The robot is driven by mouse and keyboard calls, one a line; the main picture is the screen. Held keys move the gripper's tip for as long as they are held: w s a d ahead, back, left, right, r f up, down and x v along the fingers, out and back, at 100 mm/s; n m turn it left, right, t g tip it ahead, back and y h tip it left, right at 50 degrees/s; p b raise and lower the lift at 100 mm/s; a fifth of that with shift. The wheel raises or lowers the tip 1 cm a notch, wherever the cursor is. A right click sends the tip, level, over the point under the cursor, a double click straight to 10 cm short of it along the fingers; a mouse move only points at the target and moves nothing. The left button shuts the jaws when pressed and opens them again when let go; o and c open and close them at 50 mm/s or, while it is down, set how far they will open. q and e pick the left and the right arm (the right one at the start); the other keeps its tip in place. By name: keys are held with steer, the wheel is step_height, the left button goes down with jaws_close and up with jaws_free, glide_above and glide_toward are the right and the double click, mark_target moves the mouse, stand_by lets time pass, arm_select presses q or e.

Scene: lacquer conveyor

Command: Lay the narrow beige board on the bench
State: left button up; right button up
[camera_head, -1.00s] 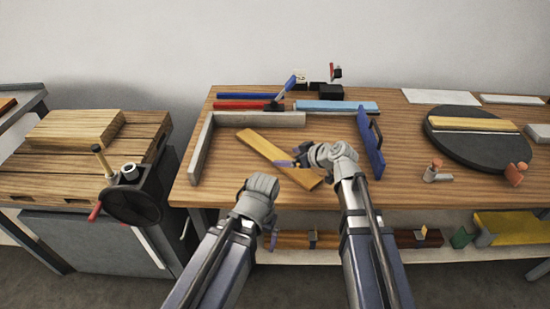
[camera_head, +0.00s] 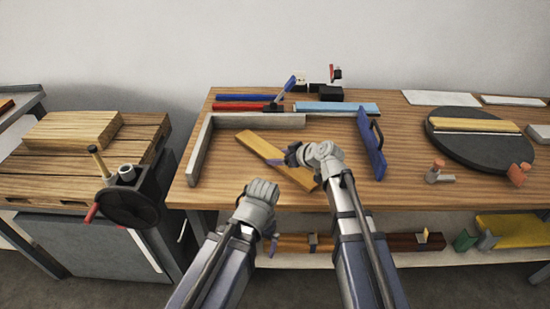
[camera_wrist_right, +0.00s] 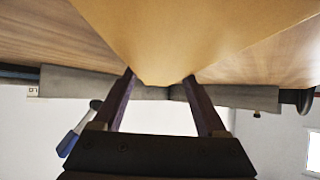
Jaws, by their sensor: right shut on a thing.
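A narrow beige board (camera_head: 262,147) lies slanted over the wooden bench (camera_head: 225,185), between the grey rails. My right gripper (camera_head: 288,157) is shut on this board near its middle. In the right wrist view the board (camera_wrist_right: 195,35) fills the top, with the right gripper's fingers (camera_wrist_right: 165,92) on either side of its narrow end. Whether the board touches the bench cannot be told. My left gripper (camera_head: 272,246) hangs in front of the bench edge, mostly hidden by its own wrist; its jaws cannot be made out.
A grey L-shaped rail (camera_head: 200,150) and a blue fence with a handle (camera_head: 371,145) flank the board. Blue and red bars (camera_head: 240,104) lie behind. A round dark turntable (camera_head: 500,150) at right bears another beige board (camera_head: 475,124). A pallet (camera_head: 50,165) stands left.

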steer(key=c, duration=0.7)
